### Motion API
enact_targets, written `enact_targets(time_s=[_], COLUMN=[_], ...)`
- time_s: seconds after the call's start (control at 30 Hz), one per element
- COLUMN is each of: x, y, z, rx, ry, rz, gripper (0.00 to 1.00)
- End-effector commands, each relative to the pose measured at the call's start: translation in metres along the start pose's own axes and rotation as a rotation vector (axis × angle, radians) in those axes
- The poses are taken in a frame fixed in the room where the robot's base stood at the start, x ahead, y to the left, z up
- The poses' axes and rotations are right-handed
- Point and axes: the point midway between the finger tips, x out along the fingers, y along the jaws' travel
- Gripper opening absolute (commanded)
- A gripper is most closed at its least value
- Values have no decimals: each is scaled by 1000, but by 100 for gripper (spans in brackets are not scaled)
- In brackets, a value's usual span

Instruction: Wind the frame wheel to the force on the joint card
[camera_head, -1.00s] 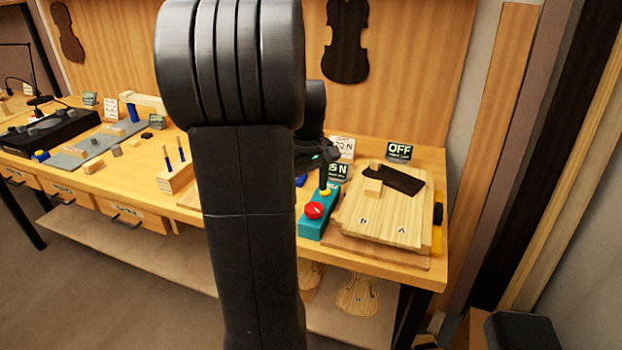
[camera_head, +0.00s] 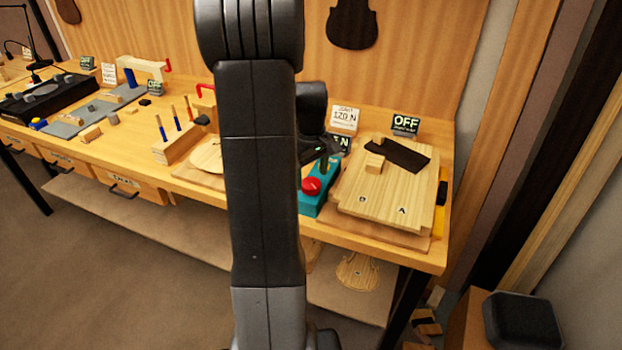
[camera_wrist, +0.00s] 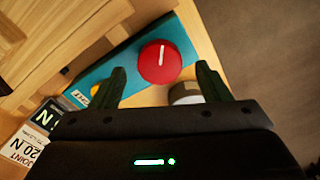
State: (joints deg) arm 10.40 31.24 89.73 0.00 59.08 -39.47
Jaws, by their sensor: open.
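The red wheel (camera_head: 311,187) with a white index line sits on a teal box (camera_head: 310,207). In the wrist view the red wheel (camera_wrist: 160,62) is just ahead of and between my gripper's open fingers (camera_wrist: 160,84); contact cannot be told. In the head view my gripper (camera_head: 322,162) is over the teal box, with nothing visibly held. The white joint card (camera_head: 344,117) reads 120 N. The frame's small display (camera_head: 341,143) is mostly hidden by my gripper; only its end, N, shows. It also shows, cut off, in the wrist view (camera_wrist: 46,116).
Right of the teal box lie pale wooden plates (camera_head: 375,205) with a dark piece (camera_head: 403,156) on top. An OFF display (camera_head: 405,124) stands behind them. A block with upright tools (camera_head: 177,146) stands left. A grey-brown round thing (camera_wrist: 185,92) is close to the right finger.

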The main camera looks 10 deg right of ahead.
Motion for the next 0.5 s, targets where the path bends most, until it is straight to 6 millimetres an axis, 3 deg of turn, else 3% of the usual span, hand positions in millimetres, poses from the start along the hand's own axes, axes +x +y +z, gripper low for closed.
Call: enact_targets(time_s=[0.2, 0.5], x=[21, 24], y=[0, 0], z=[0, 0], rx=[0, 0], ry=[0, 1], rz=[0, 1], gripper=[70, 70])
